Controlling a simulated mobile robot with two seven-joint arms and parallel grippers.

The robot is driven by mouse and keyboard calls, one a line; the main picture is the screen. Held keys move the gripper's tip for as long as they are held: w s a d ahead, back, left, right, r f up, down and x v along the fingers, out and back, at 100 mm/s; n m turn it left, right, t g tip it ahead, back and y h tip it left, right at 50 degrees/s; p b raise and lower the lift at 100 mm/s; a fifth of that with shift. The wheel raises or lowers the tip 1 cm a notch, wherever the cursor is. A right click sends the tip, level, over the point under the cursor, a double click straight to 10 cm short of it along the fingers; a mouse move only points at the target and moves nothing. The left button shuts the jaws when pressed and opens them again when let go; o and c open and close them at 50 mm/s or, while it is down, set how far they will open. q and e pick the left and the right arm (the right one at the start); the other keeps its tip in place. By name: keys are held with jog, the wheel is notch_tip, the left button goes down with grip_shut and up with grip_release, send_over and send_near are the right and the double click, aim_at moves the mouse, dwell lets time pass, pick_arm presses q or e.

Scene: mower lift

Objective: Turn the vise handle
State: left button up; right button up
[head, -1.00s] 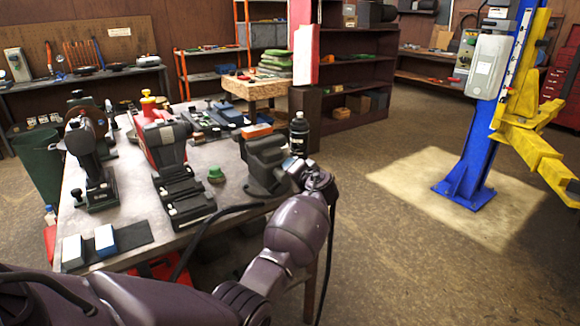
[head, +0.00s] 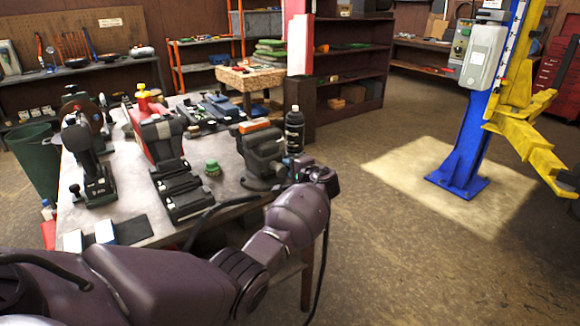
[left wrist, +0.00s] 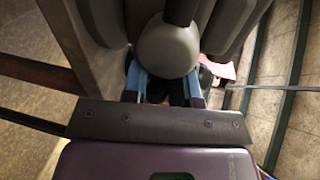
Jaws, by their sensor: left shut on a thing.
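The dark grey vise (head: 258,155) stands on the right front edge of the workbench in the head view, with an orange block on top. My left gripper (head: 296,175) is at the vise's front end, where the handle is; the handle itself is hidden there. In the left wrist view the blue fingers of my left gripper (left wrist: 165,88) reach down either side of the round grey end of the vise screw (left wrist: 168,48). A dark rod (left wrist: 181,10) shows above it. The fingers are shut on the handle, mostly hidden between them. My right gripper is not in view.
A blue and yellow lift post (head: 470,130) stands at right. Open floor lies between.

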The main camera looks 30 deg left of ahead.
pick_arm(q)
jog(key=shift+s+a+f, duration=0.1)
jog(key=shift+s+f, duration=0.1)
jog(key=shift+f, duration=0.25)
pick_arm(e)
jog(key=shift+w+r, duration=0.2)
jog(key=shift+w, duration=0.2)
pick_arm(q)
jog(key=o, duration=0.7)
jog(key=shift+o, duration=1)
jog(key=shift+r, duration=0.3)
jog(key=shift+d, duration=0.2)
jog(key=v, duration=1)
jog(key=shift+s+p, duration=0.2)
jog(key=shift+p, duration=0.15)
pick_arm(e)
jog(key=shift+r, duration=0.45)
pick_arm(q)
jog(key=shift+d+r, duration=0.1)
jog(key=shift+d, duration=0.05)
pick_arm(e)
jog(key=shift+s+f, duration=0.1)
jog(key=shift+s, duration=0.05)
